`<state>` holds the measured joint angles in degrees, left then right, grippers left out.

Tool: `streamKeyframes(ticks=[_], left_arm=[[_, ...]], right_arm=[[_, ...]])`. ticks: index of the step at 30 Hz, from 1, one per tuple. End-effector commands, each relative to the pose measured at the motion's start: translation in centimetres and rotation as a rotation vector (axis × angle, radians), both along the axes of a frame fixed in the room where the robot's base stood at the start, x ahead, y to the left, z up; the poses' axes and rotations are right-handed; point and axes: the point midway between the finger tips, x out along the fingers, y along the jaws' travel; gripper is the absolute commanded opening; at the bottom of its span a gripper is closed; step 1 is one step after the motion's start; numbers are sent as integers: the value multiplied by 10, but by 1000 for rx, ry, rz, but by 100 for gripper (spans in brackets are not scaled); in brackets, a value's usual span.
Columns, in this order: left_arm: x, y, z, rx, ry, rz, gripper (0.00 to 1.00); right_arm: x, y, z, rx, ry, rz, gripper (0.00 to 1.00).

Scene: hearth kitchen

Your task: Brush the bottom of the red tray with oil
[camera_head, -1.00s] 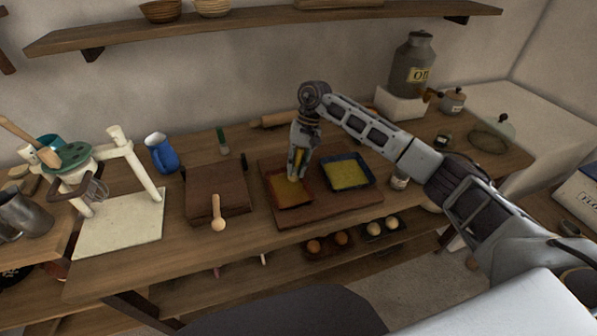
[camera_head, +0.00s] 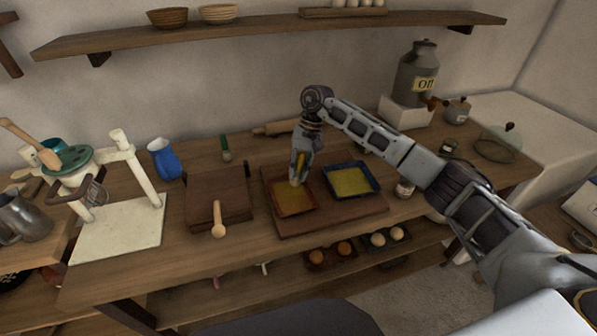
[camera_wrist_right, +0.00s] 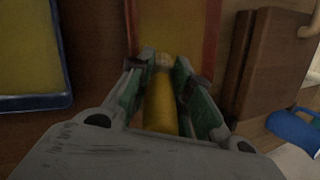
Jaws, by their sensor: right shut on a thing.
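The red tray (camera_head: 306,207) lies on a dark wooden board, with an orange-yellow sheen on its bottom. It also shows in the right wrist view (camera_wrist_right: 212,30), where its bottom looks yellow. My right gripper (camera_head: 298,178) is over the back part of the tray, pointing down. It is shut on the brush, whose yellow handle (camera_wrist_right: 160,105) lies between the green-padded fingers. The pale brush tip (camera_wrist_right: 156,60) is over the tray bottom; I cannot tell whether it touches. The oil can (camera_head: 418,75), labelled "OIL", stands on a white block at the back right. My left gripper is out of view.
A blue-rimmed tray (camera_head: 351,181) with a yellow bottom sits right of the red tray on the same board (camera_head: 335,216). A blue jug (camera_head: 165,158) and a white stand (camera_head: 140,170) are further left.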

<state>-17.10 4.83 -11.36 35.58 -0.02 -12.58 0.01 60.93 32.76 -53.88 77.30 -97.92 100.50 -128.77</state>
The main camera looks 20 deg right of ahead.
Motion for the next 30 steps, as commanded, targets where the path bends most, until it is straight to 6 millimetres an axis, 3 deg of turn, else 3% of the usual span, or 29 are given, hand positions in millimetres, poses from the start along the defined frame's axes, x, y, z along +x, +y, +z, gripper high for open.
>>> streamKeyframes(ticks=[11,30], left_arm=[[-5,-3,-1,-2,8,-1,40],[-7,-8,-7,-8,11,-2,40]], right_arm=[[-4,-1,-1,-1,0,0,0],[-36,-3,-2,-2,1,0,0]])
